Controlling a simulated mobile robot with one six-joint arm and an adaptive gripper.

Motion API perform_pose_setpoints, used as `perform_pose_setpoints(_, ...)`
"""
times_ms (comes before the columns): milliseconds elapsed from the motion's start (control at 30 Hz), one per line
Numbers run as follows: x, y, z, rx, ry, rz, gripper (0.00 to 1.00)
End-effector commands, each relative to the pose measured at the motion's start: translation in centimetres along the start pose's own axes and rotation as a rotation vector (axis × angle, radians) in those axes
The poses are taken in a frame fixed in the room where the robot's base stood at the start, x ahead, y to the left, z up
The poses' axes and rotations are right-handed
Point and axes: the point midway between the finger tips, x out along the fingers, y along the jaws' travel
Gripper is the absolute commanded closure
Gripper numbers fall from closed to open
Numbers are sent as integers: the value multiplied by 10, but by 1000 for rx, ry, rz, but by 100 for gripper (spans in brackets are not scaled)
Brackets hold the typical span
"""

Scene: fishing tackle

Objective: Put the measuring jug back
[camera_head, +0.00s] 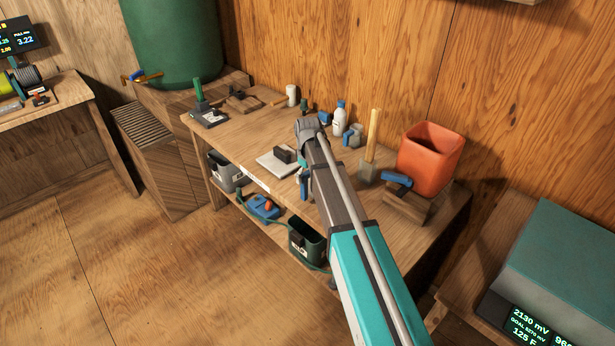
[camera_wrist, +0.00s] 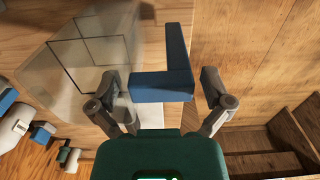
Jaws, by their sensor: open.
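In the wrist view, a clear see-through vessel with square sides, which looks like the measuring jug (camera_wrist: 88,62), fills the upper left. A blue L-shaped handle (camera_wrist: 178,58) stands at its right side. My gripper (camera_wrist: 161,84) is open, with one finger on each side of the lower bar of the handle. A gap shows at the right finger. Contact at the left finger is unclear. In the head view, my arm reaches over the wooden workbench (camera_head: 237,134) and hides much of this spot. I cannot clearly make out the jug there.
An orange bin (camera_head: 430,160), an upright wooden-handled tool (camera_head: 373,135) and a white bottle (camera_head: 340,120) stand on the bench to the right and behind my arm. A pale board (camera_head: 278,163) lies left of it. The lower shelf holds a dark green container (camera_head: 306,242).

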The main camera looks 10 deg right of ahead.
Motion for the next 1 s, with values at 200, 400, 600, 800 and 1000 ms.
perform_pose_setpoints(200, -6, 0, 0, 0, 0, 0, 0)
perform_pose_setpoints(400, -19, 0, 0, 0, 0, 0, 0)
perform_pose_setpoints(600, -36, 0, 0, 0, 0, 0, 0)
perform_pose_setpoints(800, -53, 0, 0, 1, 0, 0, 0)
perform_pose_setpoints(1000, -70, 0, 0, 1, 0, 0, 0)
